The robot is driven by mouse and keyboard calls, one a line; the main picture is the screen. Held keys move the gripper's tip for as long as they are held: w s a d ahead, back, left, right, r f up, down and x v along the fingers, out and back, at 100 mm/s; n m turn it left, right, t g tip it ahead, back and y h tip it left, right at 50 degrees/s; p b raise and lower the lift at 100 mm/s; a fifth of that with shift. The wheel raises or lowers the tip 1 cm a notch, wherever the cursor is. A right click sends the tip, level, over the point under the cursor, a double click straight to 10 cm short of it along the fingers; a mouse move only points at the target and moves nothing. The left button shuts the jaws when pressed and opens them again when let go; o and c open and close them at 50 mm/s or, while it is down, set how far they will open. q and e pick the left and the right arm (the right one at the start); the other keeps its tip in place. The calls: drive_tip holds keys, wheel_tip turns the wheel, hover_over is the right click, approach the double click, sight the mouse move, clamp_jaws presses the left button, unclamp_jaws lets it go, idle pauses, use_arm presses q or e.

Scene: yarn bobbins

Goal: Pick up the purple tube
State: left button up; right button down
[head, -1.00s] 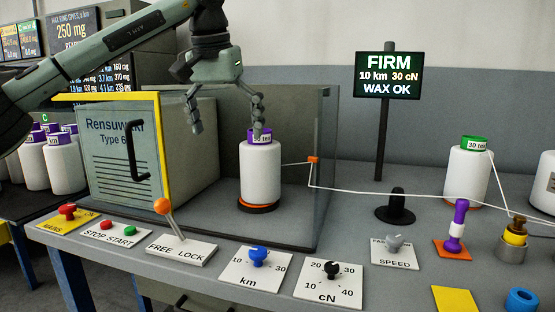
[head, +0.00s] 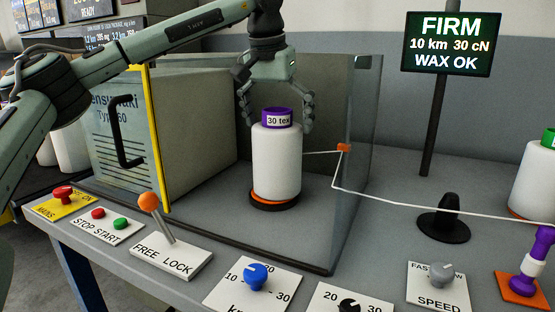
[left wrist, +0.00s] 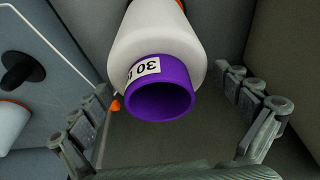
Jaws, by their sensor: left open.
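The purple tube (head: 277,118) with a "30 tex" label sticks out of the top of a white yarn package (head: 276,165). The package stands upright on an orange and black base inside the open-fronted enclosure. In the left wrist view the purple tube (left wrist: 163,88) shows its hollow end towards the camera. My left gripper (head: 277,122) is open above the package, with its fingers on either side of the tube and apart from it. In the left wrist view the fingers (left wrist: 172,125) stand wide on both sides. My right gripper is not in view.
A clear panel (head: 355,170) closes the enclosure's right side, and a yellow-edged door (head: 157,130) stands at its left. A white thread runs from the package past an orange guide (head: 344,147) to the right. Knobs and a lever (head: 150,203) line the front edge.

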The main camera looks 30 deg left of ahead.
use_arm(q)
drive_tip(key=shift+w+f, duration=0.2)
drive_tip(key=shift+f, duration=0.5)
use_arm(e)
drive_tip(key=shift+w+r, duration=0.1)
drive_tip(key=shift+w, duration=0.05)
use_arm(q)
drive_tip(key=shift+c, duration=0.6)
drive_tip(key=c, duration=1.5)
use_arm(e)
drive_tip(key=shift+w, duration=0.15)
use_arm(q)
drive_tip(key=shift+r, duration=0.2)
